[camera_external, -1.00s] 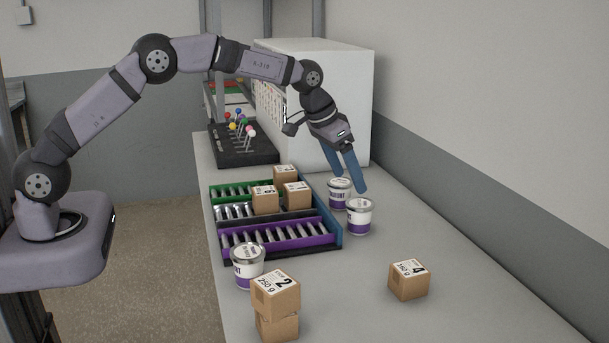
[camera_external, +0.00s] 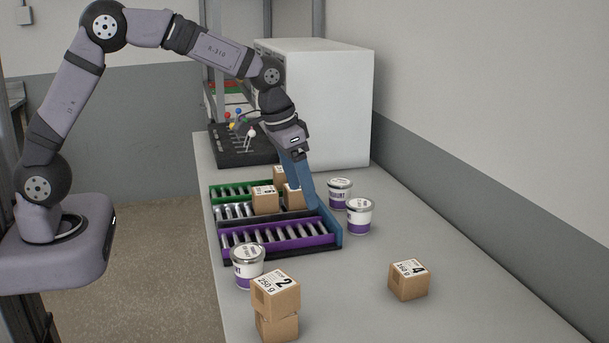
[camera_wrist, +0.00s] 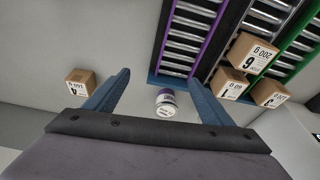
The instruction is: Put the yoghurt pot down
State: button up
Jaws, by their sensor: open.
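Three white yoghurt pots with purple bands show in the external view. One pot (camera_external: 340,194) and a second pot (camera_external: 359,216) stand upright close together on the bench, right of the roller rack (camera_external: 338,230). A third pot (camera_external: 247,266) stands near the rack's front left corner. My gripper (camera_external: 307,196) is open and empty, over the rack's right part, left of the two close pots. In the wrist view, one pot (camera_wrist: 166,100) shows beyond the gap between my open fingers (camera_wrist: 158,76), apart from them. I cannot tell which pot it is.
Several cartons (camera_external: 265,199) sit on the rack's back lanes, partly hidden by my gripper. Two stacked cartons (camera_external: 275,290) stand in front, and one carton (camera_external: 408,280) stands alone at right. A white cabinet (camera_external: 340,105) stands behind. The bench between the front cartons is clear.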

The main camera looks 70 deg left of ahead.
jog(key=s+d+f+g, duration=0.1)
jog(key=s+d+f, duration=0.1)
jog(key=s, duration=1.2)
jog(key=s+d+f+m+g, duration=0.1)
jog(key=s+f, duration=0.3)
jog(key=s, duration=1)
jog(key=shift+s+d+f+g, duration=0.25)
jog(key=shift+d+g, duration=0.35)
jog(key=shift+d, duration=0.3)
notch_tip(320, 180, down, 34)
jog(key=b, duration=3.4)
jog(key=shift+c, duration=0.4)
